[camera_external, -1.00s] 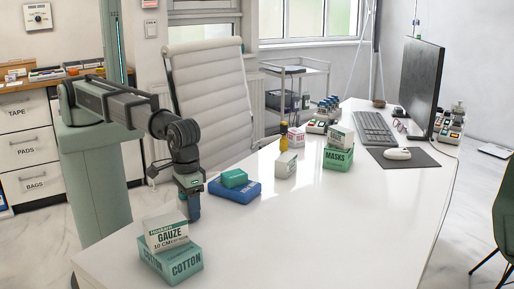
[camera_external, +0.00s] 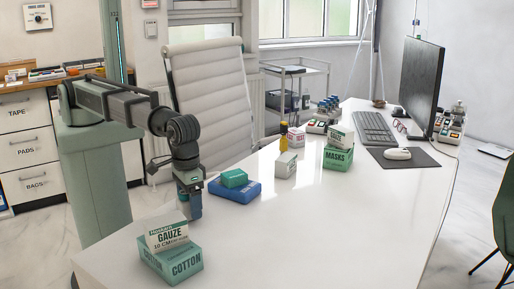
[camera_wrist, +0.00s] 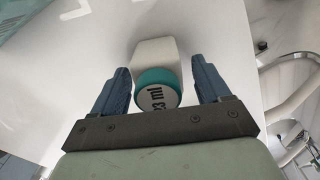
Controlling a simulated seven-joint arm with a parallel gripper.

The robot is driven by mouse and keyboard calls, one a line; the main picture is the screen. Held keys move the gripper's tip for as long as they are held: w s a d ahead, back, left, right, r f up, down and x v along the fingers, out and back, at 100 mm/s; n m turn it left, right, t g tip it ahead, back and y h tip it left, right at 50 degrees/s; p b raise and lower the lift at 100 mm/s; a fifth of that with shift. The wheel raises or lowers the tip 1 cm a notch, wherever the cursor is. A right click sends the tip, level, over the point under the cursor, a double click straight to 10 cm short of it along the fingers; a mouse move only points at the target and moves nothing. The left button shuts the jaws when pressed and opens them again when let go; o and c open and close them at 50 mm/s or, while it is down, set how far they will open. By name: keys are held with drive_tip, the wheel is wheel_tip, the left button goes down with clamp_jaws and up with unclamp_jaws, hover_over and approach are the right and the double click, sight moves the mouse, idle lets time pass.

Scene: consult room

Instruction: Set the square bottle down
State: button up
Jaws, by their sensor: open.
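The square bottle (camera_wrist: 155,55) shows in the wrist view as a white square body with a round teal-rimmed cap marked "23 ml". My gripper (camera_wrist: 157,85) is open, with a blue-grey finger on each side of the bottle and a visible gap to each. The bottle's body is over the white surface; I cannot tell from this angle how its base rests. In the external view my gripper (camera_external: 190,210) points down near the desk's left edge, behind the gauze box. I cannot make out the bottle there.
A gauze box (camera_external: 170,236) sits on a cotton box (camera_external: 184,266) close in front of my gripper. A green box (camera_external: 234,178) on a blue box (camera_external: 245,193) stands to its right. Masks boxes (camera_external: 337,159) and a keyboard (camera_external: 374,127) are farther back. The desk's right front (camera_external: 330,235) is clear.

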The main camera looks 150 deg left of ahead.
wheel_tip(320, 180, up, 11)
drive_tip(key=shift+r, duration=0.1)
idle(0.4)
idle(0.3)
